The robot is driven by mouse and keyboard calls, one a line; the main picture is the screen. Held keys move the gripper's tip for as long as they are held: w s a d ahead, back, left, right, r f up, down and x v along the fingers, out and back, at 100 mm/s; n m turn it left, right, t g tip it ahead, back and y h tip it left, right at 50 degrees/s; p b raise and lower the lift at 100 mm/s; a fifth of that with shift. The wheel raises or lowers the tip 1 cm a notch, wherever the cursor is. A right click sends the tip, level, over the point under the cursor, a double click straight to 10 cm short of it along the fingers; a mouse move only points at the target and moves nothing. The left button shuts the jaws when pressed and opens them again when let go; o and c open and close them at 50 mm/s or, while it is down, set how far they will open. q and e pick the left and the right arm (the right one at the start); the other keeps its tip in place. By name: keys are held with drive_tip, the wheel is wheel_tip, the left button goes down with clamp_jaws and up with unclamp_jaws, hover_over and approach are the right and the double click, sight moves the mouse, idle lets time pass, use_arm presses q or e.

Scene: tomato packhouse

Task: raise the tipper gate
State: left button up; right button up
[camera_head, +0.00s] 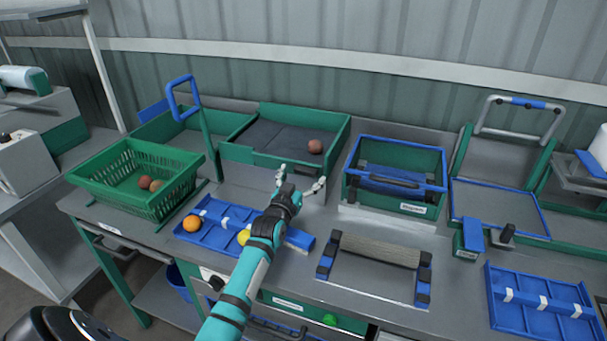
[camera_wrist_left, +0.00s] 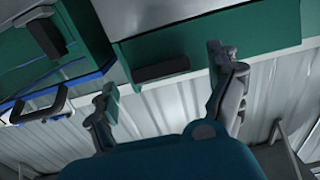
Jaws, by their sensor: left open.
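I cannot tell for sure which part is the tipper gate. A green tray (camera_head: 341,140) with a dark mat and a reddish tomato (camera_head: 315,146) stands at the back middle, with a low green front wall (camera_head: 250,157). A blue loop handle (camera_head: 182,97) stands upright left of it. Another frame with a grey and blue bar handle (camera_head: 520,103) stands at the right. My left gripper (camera_head: 301,186) is open and empty, above the bench just in front of the green tray. In the left wrist view the gripper (camera_wrist_left: 170,88) has fingers apart, with a dark block (camera_wrist_left: 161,66) on green beyond. My right gripper is out of view.
A green basket (camera_head: 100,170) with tomatoes stands left. A blue divided tray (camera_head: 196,236) with an orange tomato (camera_head: 191,223) lies under my arm. A blue-rimmed green bin (camera_head: 405,143), a roller (camera_head: 376,249) and another blue tray (camera_head: 541,300) stand to the right.

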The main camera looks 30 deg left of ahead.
use_arm(q)
drive_tip(key=shift+x, duration=0.8)
drive_tip(key=shift+c, duration=0.2)
